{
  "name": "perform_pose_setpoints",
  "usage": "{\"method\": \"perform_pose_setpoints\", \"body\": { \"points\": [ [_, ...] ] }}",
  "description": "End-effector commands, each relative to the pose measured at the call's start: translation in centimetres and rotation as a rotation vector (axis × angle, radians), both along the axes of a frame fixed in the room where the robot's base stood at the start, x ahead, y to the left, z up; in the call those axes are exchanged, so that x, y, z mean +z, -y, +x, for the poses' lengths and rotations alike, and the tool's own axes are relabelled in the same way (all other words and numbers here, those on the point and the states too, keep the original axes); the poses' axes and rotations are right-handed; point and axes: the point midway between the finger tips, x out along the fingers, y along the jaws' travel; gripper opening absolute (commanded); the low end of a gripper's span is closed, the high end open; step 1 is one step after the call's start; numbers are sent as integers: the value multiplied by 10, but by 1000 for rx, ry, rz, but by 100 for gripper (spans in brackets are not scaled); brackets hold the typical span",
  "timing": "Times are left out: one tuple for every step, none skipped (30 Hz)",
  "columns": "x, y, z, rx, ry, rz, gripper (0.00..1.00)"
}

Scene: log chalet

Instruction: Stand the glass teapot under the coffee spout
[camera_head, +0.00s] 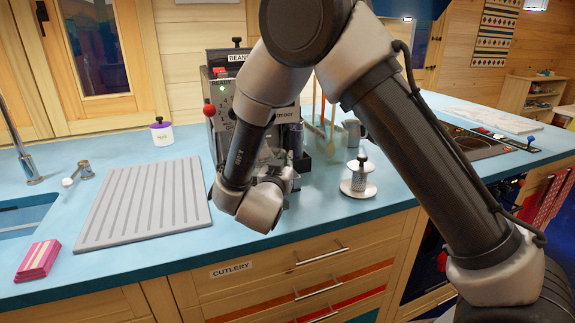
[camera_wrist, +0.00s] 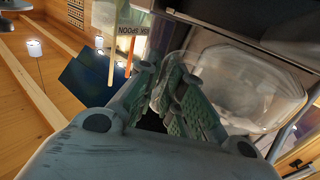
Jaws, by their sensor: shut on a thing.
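The glass teapot (camera_wrist: 250,88) shows in the wrist view as a clear, rounded vessel just past my fingers, at the right. My gripper (camera_wrist: 172,88) has its green-padded fingers closed together at the teapot's near side; the exact part they grip is hard to make out. In the head view the coffee machine (camera_head: 219,88) with a BEANS label stands at the back of the blue counter. My arm covers much of its front, and the spout and the teapot cannot be made out there. My wrist is low, close in front of the machine.
A grey ribbed drainboard (camera_head: 145,203) lies left of the machine, with a pink pack (camera_head: 38,260) near the front edge. The front counter strip is clear.

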Motion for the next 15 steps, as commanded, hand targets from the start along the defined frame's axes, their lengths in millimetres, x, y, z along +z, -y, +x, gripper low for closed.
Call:
{"method": "perform_pose_setpoints", "body": {
  "points": [
    [-2, 0, -1, 0, 0, -1, 0],
    [-3, 0, -1, 0, 0, 0, 0],
    [-3, 0, -1, 0, 1, 0, 0],
    [-4, 0, -1, 0, 1, 1, 0],
    [-4, 0, -1, 0, 1, 1, 0],
    [-4, 0, -1, 0, 1, 1, 0],
    [-4, 0, -1, 0, 1, 1, 0],
    [-4, 0, -1, 0, 1, 1, 0],
    [-4, 0, -1, 0, 1, 1, 0],
    [-4, 0, -1, 0, 1, 1, 0],
    [-4, 0, -1, 0, 1, 1, 0],
    [-4, 0, -1, 0, 1, 1, 0],
    [-4, 0, -1, 0, 1, 1, 15],
    [-4, 0, -1, 0, 1, 1, 20],
    [-4, 0, -1, 0, 1, 1, 27]
  ]
}}
